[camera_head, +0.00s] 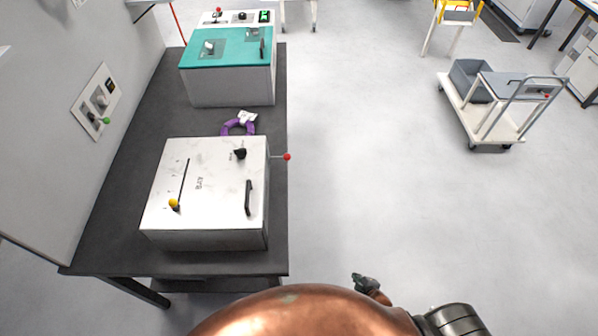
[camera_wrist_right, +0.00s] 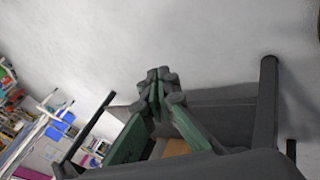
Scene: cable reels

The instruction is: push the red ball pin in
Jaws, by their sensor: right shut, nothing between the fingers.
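The red ball pin (camera_head: 287,157) sticks out from the right side of the white box (camera_head: 218,180), on a thin rod reaching past the table edge. The box stands on the dark table (camera_head: 130,200). My right gripper (camera_head: 362,281) is low in the head view, in front of and to the right of the box, well apart from the pin. In the right wrist view its green fingers (camera_wrist_right: 157,88) are closed together with nothing between them. The pin cannot be made out in that view. My left gripper is out of view.
The box top carries a yellow-knobbed lever (camera_head: 174,204), a black knob (camera_head: 240,154) and a black handle (camera_head: 249,198). Behind it lie a purple ring (camera_head: 238,126) and a teal-topped box (camera_head: 225,48). A cart (camera_head: 490,105) stands far right. The floor between is clear.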

